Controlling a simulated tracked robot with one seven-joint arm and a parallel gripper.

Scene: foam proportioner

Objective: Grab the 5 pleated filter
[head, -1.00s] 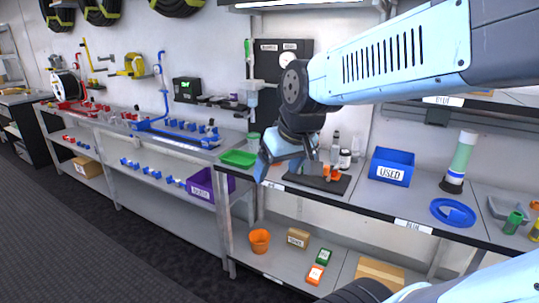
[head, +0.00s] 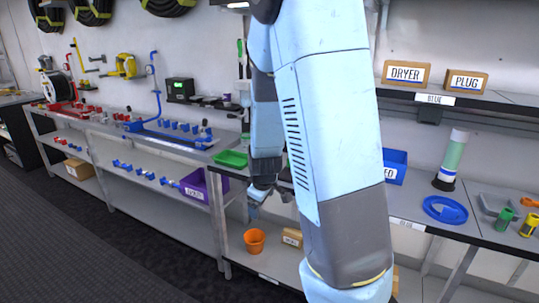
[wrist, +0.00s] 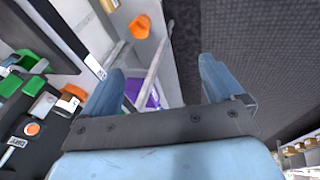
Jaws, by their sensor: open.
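I cannot make out a pleated filter or a label "5" for certain in either view. My gripper (wrist: 165,85) is open with nothing between its fingers. In the head view my gripper (head: 262,192) hangs at the bench's front edge, left of my large arm link. The wrist view looks down past the fingers at the dark floor and a bench leg. Small green parts (wrist: 38,58) and an orange-capped part (wrist: 68,103) lie left of the fingers. My arm hides the middle of the bench and part of the lower shelf in the head view.
An orange bucket (head: 254,241) and a cardboard box (head: 291,237) stand on the lower shelf. A blue ring (head: 445,210) lies on the right bench top.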

